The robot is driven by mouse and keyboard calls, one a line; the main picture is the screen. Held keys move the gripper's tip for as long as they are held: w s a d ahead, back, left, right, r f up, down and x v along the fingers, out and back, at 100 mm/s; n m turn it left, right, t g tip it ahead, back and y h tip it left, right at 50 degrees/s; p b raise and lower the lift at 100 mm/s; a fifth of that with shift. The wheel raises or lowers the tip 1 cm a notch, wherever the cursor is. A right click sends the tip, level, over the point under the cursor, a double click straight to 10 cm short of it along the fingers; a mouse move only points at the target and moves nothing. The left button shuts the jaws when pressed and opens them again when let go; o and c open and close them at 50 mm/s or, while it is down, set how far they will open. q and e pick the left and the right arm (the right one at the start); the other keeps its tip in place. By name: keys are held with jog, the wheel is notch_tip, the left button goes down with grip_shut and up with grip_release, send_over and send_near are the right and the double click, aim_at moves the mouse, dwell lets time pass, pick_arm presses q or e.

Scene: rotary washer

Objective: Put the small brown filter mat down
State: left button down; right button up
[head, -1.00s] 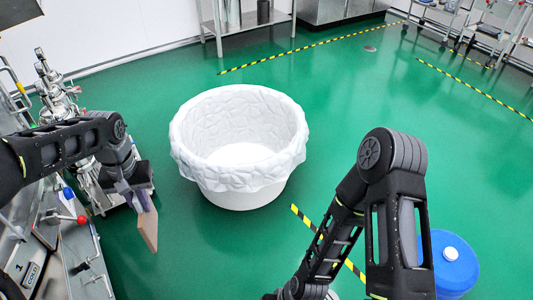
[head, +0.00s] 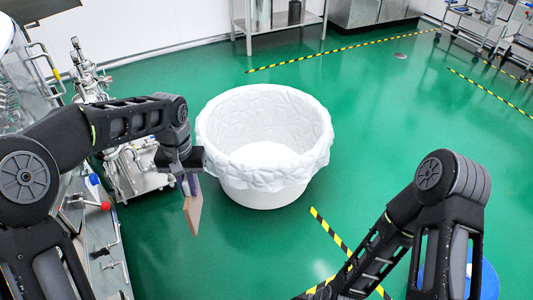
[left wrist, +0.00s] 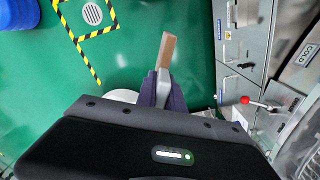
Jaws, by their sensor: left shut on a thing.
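The small brown filter mat (head: 193,208) hangs from my left gripper (head: 188,181), tilted and on edge, above the green floor. My left gripper is shut on the mat's upper end. In the left wrist view the mat (left wrist: 167,50) sticks out beyond the fingers (left wrist: 162,82). A large white lined tub (head: 265,185) stands on the floor just right of the left gripper in the head view. The mat is outside its rim, apart from it. My right arm shows at the lower right of the head view, but its gripper is out of the picture.
Metal equipment with a red-knobbed lever (head: 105,205) stands at the left. A blue drum (head: 488,275) is partly hidden behind my right arm. Yellow-black tape (head: 335,235) marks the floor. A steel table (head: 280,22) stands at the back. Open floor lies right of the tub.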

aim_at(197, 231)
dwell(0.3)
pick_arm(q)
jog(key=s+f, duration=0.1)
jog(key=f, duration=0.4)
jog(key=s+f, duration=0.1)
jog(key=f, duration=0.4)
jog(key=s+f, duration=0.2)
jog(key=f, duration=0.3)
jog(key=shift+d, duration=0.1)
